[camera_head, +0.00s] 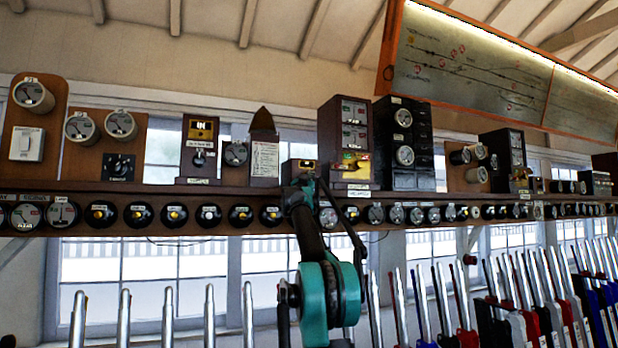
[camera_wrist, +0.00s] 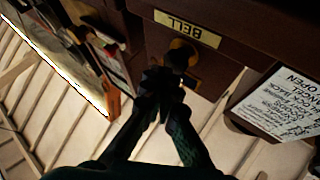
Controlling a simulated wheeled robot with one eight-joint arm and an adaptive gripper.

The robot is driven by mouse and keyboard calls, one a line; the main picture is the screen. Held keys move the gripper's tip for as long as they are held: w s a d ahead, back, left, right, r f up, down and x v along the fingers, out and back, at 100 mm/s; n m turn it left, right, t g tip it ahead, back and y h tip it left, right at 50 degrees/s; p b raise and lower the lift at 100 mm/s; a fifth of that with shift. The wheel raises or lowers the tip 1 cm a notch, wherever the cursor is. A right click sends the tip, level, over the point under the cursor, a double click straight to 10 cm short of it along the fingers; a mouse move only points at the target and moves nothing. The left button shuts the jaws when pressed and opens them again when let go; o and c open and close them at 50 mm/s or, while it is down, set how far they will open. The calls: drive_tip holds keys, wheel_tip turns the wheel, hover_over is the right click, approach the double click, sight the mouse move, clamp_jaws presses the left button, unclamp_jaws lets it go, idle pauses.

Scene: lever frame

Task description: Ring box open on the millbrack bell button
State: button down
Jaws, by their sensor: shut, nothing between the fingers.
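A small dark brown box with a yellow plate (camera_head: 307,165) stands on the shelf, largely hidden behind my arm. In the wrist view, the brown box (camera_wrist: 226,68) carries a plate reading BELL, upside down, with a dark round brass-toned bell button (camera_wrist: 182,54) beside it. The name Millbrack cannot be read. My gripper (camera_wrist: 163,82) is shut and empty, its fingertips right at the button's edge. I cannot tell whether they touch it. In the head view my gripper (camera_head: 302,184) is in front of the box and hides the button.
A long shelf (camera_head: 420,197) holds block instruments, with a row of round plungers (camera_head: 208,215) along its front. A tall instrument (camera_head: 345,140) stands close on the right, and a white notice (camera_head: 265,158) on the left. Several levers (camera_head: 440,300) rise below.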

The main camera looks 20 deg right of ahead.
drive_tip(key=shift+w, duration=0.5)
idle(0.6)
drive_tip(key=shift+s, duration=0.9)
drive_tip(key=shift+w, duration=0.15)
drive_tip(key=shift+w, duration=0.25)
drive_tip(key=shift+w, duration=0.4)
idle(1.4)
drive_tip(key=shift+s, duration=0.8)
drive_tip(key=shift+s, duration=0.15)
